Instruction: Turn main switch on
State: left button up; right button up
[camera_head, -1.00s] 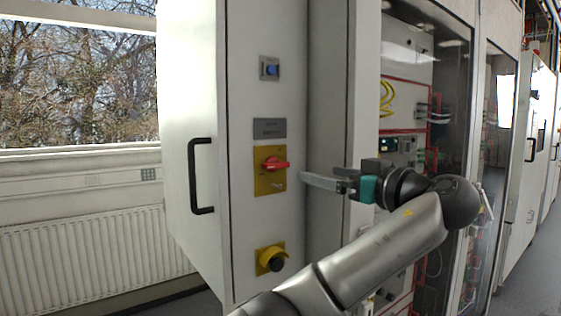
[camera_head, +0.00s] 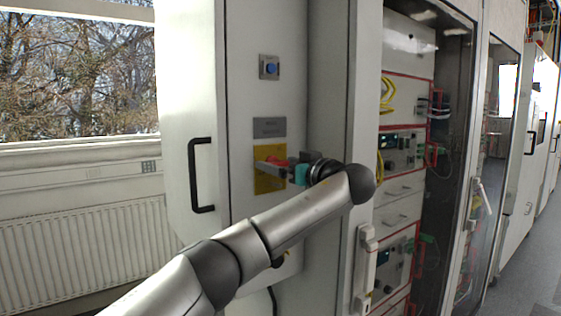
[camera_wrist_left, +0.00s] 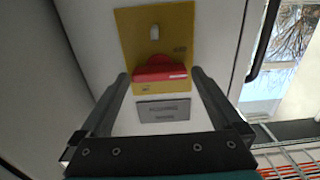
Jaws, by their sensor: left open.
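The main switch is a red rotary handle (camera_head: 276,160) on a yellow plate (camera_head: 268,184) on the narrow face of the white cabinet. In the left wrist view the red handle (camera_wrist_left: 160,72) lies crosswise on its yellow plate (camera_wrist_left: 180,28). My left gripper (camera_head: 272,166) is in front of the plate in the head view and partly covers the handle. In the wrist view its two fingers (camera_wrist_left: 160,80) are apart, one on each side of the handle. They hold nothing, and I cannot tell whether they touch it. My right gripper is not in view.
A grey label (camera_head: 269,127) and a blue button (camera_head: 270,68) are above the plate. A black door handle (camera_head: 201,175) is on the left. My arm hides the lower yellow knob. Glass-door racks stand to the right, a radiator (camera_head: 90,250) to the left.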

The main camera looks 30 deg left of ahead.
pick_arm(q)
jog(key=shift+a, duration=0.15)
jog(key=c, duration=1.2)
jog(key=shift+o, duration=0.2)
